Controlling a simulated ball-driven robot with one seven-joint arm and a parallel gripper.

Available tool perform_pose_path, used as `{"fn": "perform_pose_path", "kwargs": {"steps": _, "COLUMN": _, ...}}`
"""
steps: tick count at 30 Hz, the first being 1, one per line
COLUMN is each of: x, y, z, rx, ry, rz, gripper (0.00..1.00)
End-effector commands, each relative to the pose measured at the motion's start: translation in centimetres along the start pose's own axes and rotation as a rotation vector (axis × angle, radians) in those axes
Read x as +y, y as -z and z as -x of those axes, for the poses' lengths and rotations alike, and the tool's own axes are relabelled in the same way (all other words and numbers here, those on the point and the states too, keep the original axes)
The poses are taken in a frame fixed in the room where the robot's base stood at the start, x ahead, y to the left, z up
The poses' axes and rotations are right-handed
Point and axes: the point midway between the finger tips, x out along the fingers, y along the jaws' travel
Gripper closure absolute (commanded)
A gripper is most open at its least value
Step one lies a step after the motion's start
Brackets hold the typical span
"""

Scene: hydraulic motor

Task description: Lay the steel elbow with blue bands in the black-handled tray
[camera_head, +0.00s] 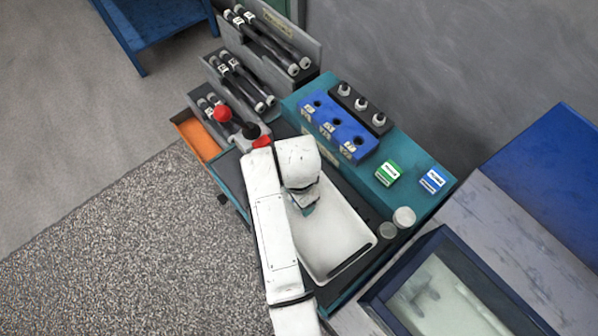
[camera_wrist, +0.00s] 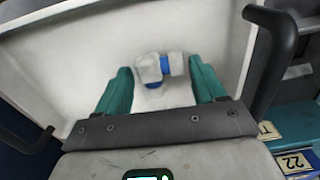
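The white tray (camera_head: 345,250) lies on the teal bench under my arm. In the wrist view its pale floor (camera_wrist: 95,55) fills the middle, with black handles at the right (camera_wrist: 273,60) and lower left (camera_wrist: 25,138). The steel elbow with blue bands (camera_wrist: 150,66) lies on the tray floor between my fingertips. My gripper (camera_wrist: 160,68) is open, with its teal fingers on either side of the elbow and small gaps visible. In the head view my gripper (camera_head: 305,207) is over the tray, and the elbow is hidden.
A blue block with holes (camera_head: 340,128), a green box (camera_head: 389,173) and a blue box (camera_head: 432,180) stand along the bench's back. Two round jars (camera_head: 403,217) are beside the tray. A red-knobbed lever (camera_head: 222,114) and racks of cylinders (camera_head: 265,45) are at the upper left.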

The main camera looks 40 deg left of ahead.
Motion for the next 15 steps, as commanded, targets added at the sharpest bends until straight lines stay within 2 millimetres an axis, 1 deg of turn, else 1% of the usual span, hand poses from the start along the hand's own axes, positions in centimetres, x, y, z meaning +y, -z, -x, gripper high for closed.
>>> {"fn": "perform_pose_path", "kwargs": {"steps": 1, "x": 0.0, "y": 0.0, "z": 0.0, "rx": 0.000, "ry": 0.000, "rz": 0.000, "gripper": 0.25}}
{"fn": "perform_pose_path", "kwargs": {"steps": 3, "x": 0.0, "y": 0.0, "z": 0.0, "rx": 0.000, "ry": 0.000, "rz": 0.000, "gripper": 0.21}}
{"fn": "perform_pose_path", "kwargs": {"steps": 10, "x": 0.0, "y": 0.0, "z": 0.1, "rx": 0.000, "ry": 0.001, "rz": 0.000, "gripper": 0.21}}
{"fn": "perform_pose_path", "kwargs": {"steps": 13, "x": -0.1, "y": 0.0, "z": 0.7, "rx": 0.001, "ry": 0.003, "rz": 0.000, "gripper": 0.21}}
{"fn": "perform_pose_path", "kwargs": {"steps": 15, "x": -0.1, "y": 0.1, "z": 1.5, "rx": 0.002, "ry": 0.004, "rz": 0.000, "gripper": 0.21}}
